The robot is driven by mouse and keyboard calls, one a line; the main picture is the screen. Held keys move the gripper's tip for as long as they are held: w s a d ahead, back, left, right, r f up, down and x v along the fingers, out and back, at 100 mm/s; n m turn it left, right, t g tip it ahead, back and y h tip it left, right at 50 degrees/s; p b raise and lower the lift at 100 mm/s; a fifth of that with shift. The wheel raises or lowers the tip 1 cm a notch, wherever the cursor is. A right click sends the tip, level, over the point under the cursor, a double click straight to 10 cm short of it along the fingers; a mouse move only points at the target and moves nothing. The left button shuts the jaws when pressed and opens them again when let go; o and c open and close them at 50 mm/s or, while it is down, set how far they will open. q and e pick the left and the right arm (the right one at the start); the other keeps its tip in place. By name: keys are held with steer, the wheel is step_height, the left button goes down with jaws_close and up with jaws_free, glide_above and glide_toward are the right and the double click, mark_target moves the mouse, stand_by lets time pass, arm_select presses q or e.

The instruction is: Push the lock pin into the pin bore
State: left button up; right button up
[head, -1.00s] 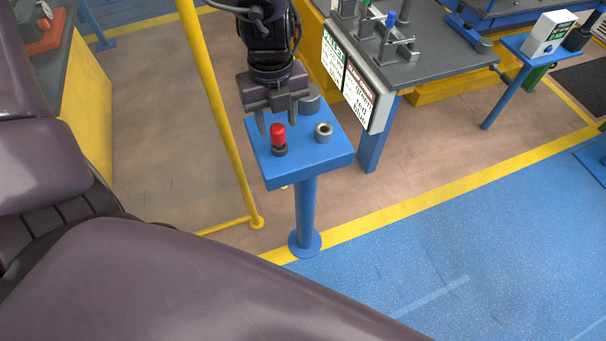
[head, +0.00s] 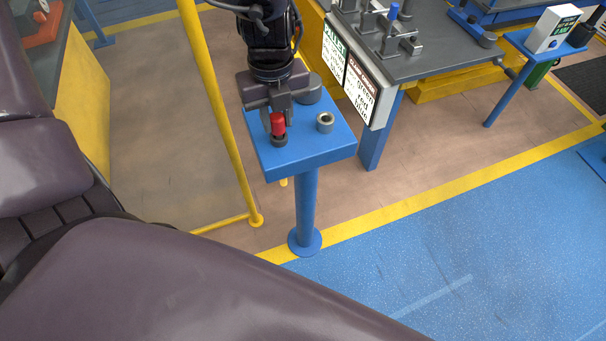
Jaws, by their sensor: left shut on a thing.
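The red lock pin (head: 278,124) stands upright in a dark ring holder (head: 280,141) on a small blue pedestal table (head: 305,158). My left gripper (head: 272,117) comes down from above and is shut on the red pin, with its fingers around the pin's upper part. The pin's lower end is hidden in the holder. A grey collar with a dark hole (head: 325,122), which looks like the pin bore, stands to the right of the pin on the same top. My right gripper is not in view.
A grey cylinder (head: 309,89) stands behind the gripper on the blue top. A sign panel (head: 349,78) and a grey workbench (head: 430,62) are close on the right. A yellow post (head: 215,100) rises on the left. The front of the blue top is clear.

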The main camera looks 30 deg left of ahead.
mark_target(277, 115)
arm_select(q)
jaws_close()
steer(key=shift+r+p, duration=1.25)
steer(key=shift+r, duration=0.9)
steer(key=shift+r+p, duration=0.75)
steer(key=shift+r, duration=0.6)
